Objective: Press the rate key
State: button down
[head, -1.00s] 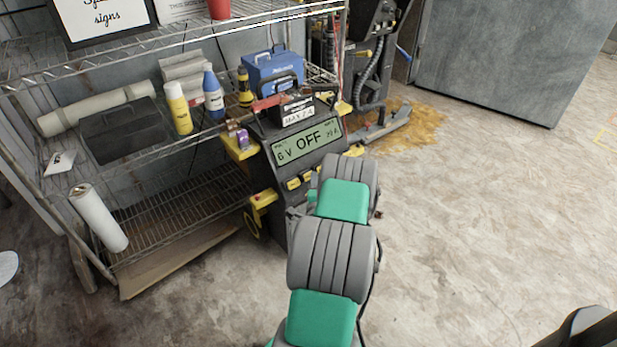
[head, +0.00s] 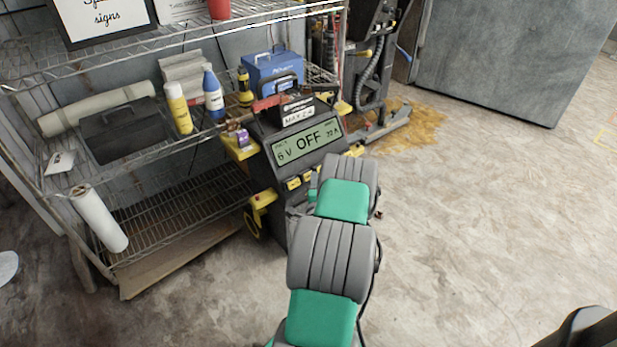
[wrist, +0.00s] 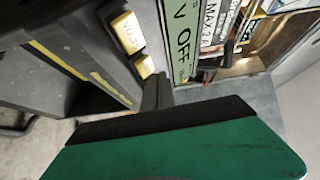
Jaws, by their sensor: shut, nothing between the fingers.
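The charger (head: 285,215) is a dark cabinet with a tilted green display (head: 306,144) reading 6 V and OFF. Below the display is a row of yellow keys (head: 293,184). In the wrist view one yellow key (wrist: 127,33) has lettering too small to read surely, and a second key (wrist: 145,67) lies nearer my gripper. My gripper (wrist: 157,92) is shut and empty, its dark fingers reaching to the panel beside the second key, below the display (wrist: 181,40). I cannot tell whether they touch a key; any key behind them is hidden. My arm hides the gripper in the head view.
A wire shelf (head: 185,205) with bottles and a black case (head: 122,132) stands left of the charger. A red-handled clamp (head: 268,102) and a battery (head: 297,111) sit on top. Another machine (head: 372,60) stands behind.

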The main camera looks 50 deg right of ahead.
jog(key=shift+w, duration=0.1)
jog(key=shift+w+d+f, duration=0.1)
jog(key=shift+w+f, duration=0.15)
jog(key=shift+w+d+f+p, duration=0.1)
jog(key=shift+w+f+p, duration=0.2)
jog(key=shift+p, duration=0.35)
dwell(0.6)
jog(key=shift+s+a+r+b, duration=0.2)
jog(key=shift+s+r+b, duration=0.35)
jog(key=shift+s+b, duration=0.15)
jog(key=s+r+b, duration=0.1)
jog(key=s, duration=0.1)
jog(key=s+a+r+b, duration=0.1)
jog(key=s, duration=0.1)
jog(key=shift+r+b, duration=0.3)
jog(key=shift+b, duration=0.05)
